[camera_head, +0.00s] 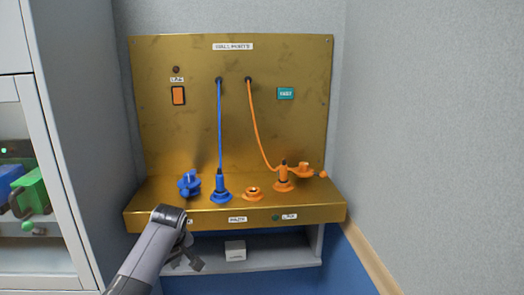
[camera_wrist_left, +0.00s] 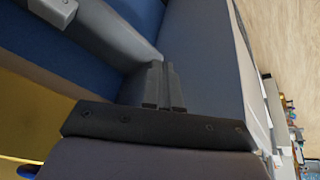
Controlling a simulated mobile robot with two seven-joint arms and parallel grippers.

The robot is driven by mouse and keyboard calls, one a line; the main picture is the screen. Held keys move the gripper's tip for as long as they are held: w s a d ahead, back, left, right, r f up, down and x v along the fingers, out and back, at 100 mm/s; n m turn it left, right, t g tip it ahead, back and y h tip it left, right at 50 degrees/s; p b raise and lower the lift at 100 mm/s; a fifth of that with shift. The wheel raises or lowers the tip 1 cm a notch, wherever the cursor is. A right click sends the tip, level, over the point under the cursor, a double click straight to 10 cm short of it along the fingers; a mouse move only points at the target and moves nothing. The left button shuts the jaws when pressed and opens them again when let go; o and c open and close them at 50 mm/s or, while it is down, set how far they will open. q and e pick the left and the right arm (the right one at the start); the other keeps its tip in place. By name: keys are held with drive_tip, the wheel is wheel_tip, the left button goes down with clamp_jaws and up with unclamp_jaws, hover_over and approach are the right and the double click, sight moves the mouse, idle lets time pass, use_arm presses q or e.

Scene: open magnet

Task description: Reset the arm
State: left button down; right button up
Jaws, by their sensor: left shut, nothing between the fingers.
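My left arm comes in from the lower left in the head view. My left gripper (camera_head: 190,262) is below the front edge of the brass-coloured panel's shelf, in front of the grey lower shelf. In the left wrist view the two dark fingers (camera_wrist_left: 163,88) are together with nothing between them. The gripper looks apart from the plugs above. My right gripper is in neither view.
The brass panel (camera_head: 200,130) bears a blue plug (camera_head: 220,188) and an orange plug (camera_head: 284,177) on cords. A white box (camera_head: 235,250) sits on the lower shelf (camera_head: 285,254). A cabinet (camera_head: 70,130) stands left; a wall (camera_head: 430,130) stands right.

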use_arm(q)
drive_tip(key=s+f+m+t+h, duration=0.25)
drive_tip(key=s+f+m, duration=0.35)
drive_tip(key=s+f, duration=1.1)
drive_tip(key=s+d+r+m+t+h, duration=0.1)
drive_tip(key=s+m+t, duration=0.1)
drive_tip(key=s, duration=0.7)
drive_tip(key=s+d+m+t+h, duration=0.1)
drive_tip(key=s+m+t, duration=0.1)
drive_tip(key=s, duration=0.7)
drive_tip(key=shift+s+d+r+m, duration=0.25)
drive_tip(key=shift+r+m, duration=0.15)
drive_tip(key=shift+m, duration=0.2)
drive_tip(key=c, duration=1.8)
unclamp_jaws()
drive_tip(key=shift+w, duration=0.1)
